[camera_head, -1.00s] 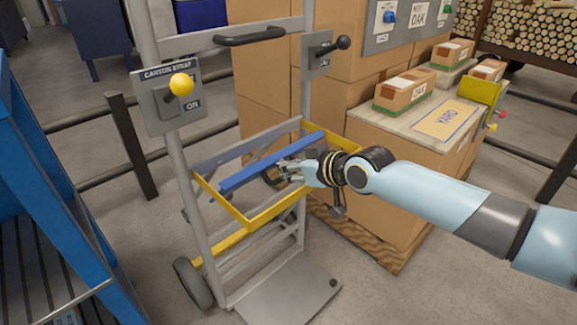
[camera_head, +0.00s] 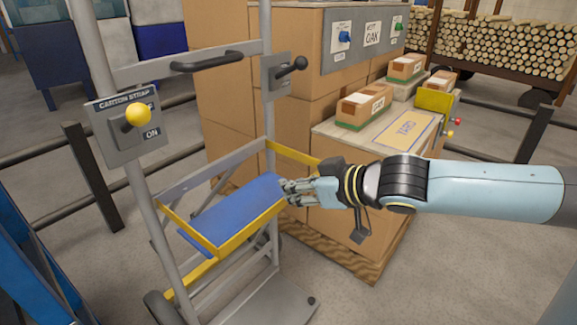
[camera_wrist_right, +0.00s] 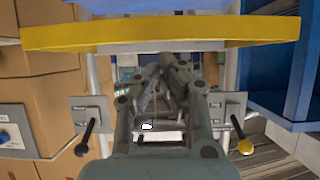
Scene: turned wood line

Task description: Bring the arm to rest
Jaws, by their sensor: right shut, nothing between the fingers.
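My right gripper (camera_head: 288,192) is shut and empty. In the head view it is just to the right of the hand truck's yellow frame (camera_head: 243,235), near the right end of the blue panel (camera_head: 235,212). I cannot tell whether it touches the frame. My right arm comes in from the right edge. In the right wrist view the shut fingers (camera_wrist_right: 165,75) point toward the yellow bar (camera_wrist_right: 160,33), with the blue panel's edge beyond it at the top. My left gripper is not in view.
The grey hand truck (camera_head: 105,85) carries a lever with a yellow knob (camera_head: 138,114) and one with a black knob (camera_head: 300,63). Stacked cartons (camera_head: 225,90) stand on a pallet behind my gripper. Small boxes (camera_head: 364,106) sit on top. A rail post (camera_head: 92,178) stands at left.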

